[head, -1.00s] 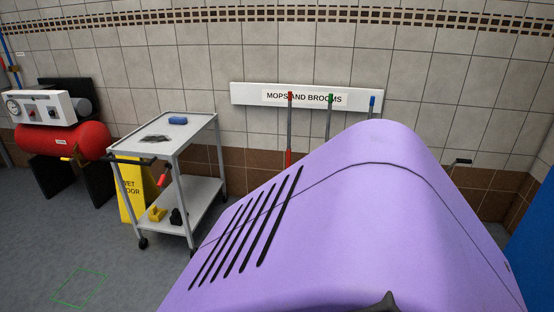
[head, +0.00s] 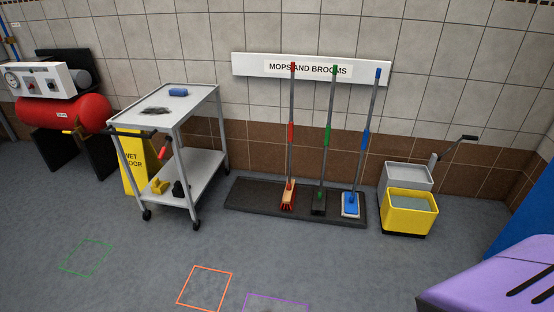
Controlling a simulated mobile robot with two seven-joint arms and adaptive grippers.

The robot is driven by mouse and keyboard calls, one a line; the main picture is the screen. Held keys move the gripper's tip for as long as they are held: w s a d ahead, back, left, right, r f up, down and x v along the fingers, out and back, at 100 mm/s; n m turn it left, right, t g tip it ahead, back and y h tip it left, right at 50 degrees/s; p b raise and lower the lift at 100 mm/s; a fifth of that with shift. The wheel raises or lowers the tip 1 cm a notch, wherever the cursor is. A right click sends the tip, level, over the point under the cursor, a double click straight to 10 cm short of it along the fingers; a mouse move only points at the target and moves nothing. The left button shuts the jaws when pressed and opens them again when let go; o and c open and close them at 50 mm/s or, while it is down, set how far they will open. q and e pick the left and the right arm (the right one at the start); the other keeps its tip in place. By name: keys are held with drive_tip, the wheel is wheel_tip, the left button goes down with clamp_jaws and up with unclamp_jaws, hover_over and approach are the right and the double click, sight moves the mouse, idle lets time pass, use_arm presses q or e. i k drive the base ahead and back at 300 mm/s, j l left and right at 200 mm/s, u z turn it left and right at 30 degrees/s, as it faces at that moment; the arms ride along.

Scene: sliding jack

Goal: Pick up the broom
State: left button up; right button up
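Three long-handled tools stand upright against the wall under a "MOPS AND BROOMS" sign (head: 350,71). The red-handled one (head: 291,131) has a reddish-tan head that looks like a broom's bristles. The green-handled one (head: 327,136) has a dark head, too small to identify. The blue-handled one (head: 366,139) has a flat blue and white head like a mop. Their heads are at a low black mat or tray (head: 246,193) on the floor. Neither of my grippers is in view.
A grey cart (head: 190,95) and yellow wet-floor sign (head: 132,176) stand left; a yellow mop bucket (head: 408,214) stands right. A purple slotted body (head: 490,285), possibly mine, fills the lower right corner. The floor before the tools is clear, with flat coloured outlines (head: 205,288).

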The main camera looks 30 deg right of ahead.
sight(289, 194)
drive_tip(key=z, duration=0.95)
drive_tip(key=i+j+z, duration=0.1)
drive_tip(key=i+j, duration=0.35)
drive_tip(key=i, duration=0.4)
drive_tip(key=i+j+z, duration=0.1)
drive_tip(key=i+j, duration=0.4)
drive_tip(key=i, duration=0.3)
drive_tip(key=i+j+z, duration=0.1)
drive_tip(key=i+j, duration=0.5)
drive_tip(key=i, duration=0.2)
drive_tip(key=i+j+z, duration=0.1)
drive_tip(key=i+j, duration=0.5)
drive_tip(key=i, duration=0.15)
